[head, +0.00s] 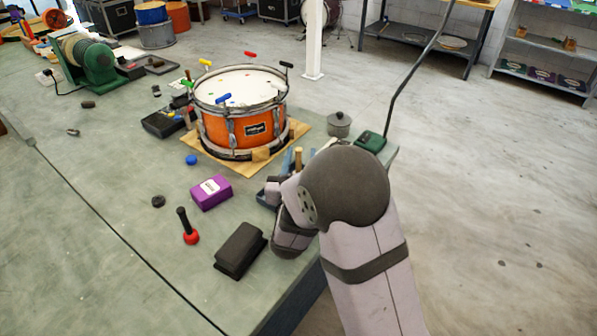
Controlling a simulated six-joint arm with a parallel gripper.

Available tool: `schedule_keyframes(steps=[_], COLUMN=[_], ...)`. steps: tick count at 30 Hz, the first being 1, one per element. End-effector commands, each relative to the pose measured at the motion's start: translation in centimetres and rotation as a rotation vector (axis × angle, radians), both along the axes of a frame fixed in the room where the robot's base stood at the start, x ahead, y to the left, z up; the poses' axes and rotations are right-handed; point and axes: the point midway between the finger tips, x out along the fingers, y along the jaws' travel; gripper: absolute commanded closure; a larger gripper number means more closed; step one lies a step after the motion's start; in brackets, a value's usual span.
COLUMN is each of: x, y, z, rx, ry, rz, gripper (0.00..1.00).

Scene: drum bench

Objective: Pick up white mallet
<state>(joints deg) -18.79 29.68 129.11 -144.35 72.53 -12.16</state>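I cannot make out a white mallet for certain. A small whitish shape (327,146) shows just above my arm, too covered to identify. My arm reaches in from the lower right and its wrist is over the right part of the bench. A mallet with a red head (190,238) and black handle stands head down, left of my wrist.
An orange drum (252,132) stands on a wooden board (211,155). A purple box (211,192), a black block (240,249) and a blue ball (191,160) lie nearby. A lidded grey pot (339,124) and a green box (370,142) are at the right edge. The front left bench is clear.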

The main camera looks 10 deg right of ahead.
Motion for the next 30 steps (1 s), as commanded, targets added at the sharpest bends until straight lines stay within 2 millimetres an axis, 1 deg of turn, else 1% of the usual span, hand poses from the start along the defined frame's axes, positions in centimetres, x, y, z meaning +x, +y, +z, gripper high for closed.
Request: schedule_keyframes(steps=[5,12,15,19,25,26,27,29,30], x=[1.0,3.8,4.7,5.1,5.2,5.2,5.2,5.2,5.2], y=[-0.1,-0.3,-0.6,-0.7,-0.7,-0.7,-0.6,-0.7,-0.7], z=[0.1,0.1,0.1,0.0,0.0,0.0,0.0,0.0,0.0], rx=[0.000,-0.001,0.000,-0.001,-0.001,-0.001,-0.001,-0.001,-0.001], ry=[0.001,0.001,0.000,0.001,0.000,0.000,0.000,0.000,0.000], rz=[-0.001,-0.002,-0.002,0.000,0.000,0.000,0.000,0.000,0.000], gripper=[0.64,0.64,0.64,0.64,0.64,0.66,0.76,0.90,0.99])
